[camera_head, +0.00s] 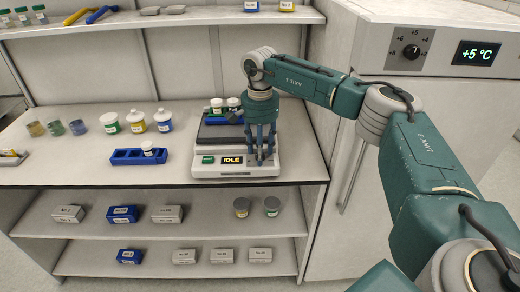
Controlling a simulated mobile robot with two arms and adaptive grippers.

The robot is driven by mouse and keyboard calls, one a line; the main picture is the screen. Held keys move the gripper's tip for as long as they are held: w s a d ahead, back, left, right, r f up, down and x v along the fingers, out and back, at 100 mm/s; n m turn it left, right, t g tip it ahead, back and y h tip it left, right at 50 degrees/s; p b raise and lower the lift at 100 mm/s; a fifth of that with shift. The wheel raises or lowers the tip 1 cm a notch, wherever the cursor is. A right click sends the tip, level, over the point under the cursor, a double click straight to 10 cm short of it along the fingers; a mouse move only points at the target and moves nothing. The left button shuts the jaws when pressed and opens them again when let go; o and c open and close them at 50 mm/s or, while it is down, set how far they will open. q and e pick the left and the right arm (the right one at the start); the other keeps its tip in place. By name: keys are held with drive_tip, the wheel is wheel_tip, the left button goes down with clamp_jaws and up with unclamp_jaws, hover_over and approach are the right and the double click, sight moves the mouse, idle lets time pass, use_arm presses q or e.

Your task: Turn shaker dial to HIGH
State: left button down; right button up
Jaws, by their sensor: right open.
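The shaker (204,170) stands near the front edge of the bench, with a display (232,160) that reads IDLE. A small green part (208,160) shows at the left of its front panel. White-capped jars (217,104) stand at the back of its dark platform. My right gripper (265,158) points down over the right part of the shaker's front. It is open, and I see nothing held in it. The dial is not clearly visible; the fingers cover that part of the panel. I cannot tell whether they touch it. My left gripper is out of view.
A blue rack (127,157) holding one white-capped jar sits left of the shaker. Bottles (136,121) and small open jars (56,128) stand behind it. A cabinet (440,45) showing +5 °C stands at the right. Shelves with boxes (68,214) lie below; the bench's front left is mostly clear.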

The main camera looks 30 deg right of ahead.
drive_tip(key=shift+f, duration=0.15)
clamp_jaws()
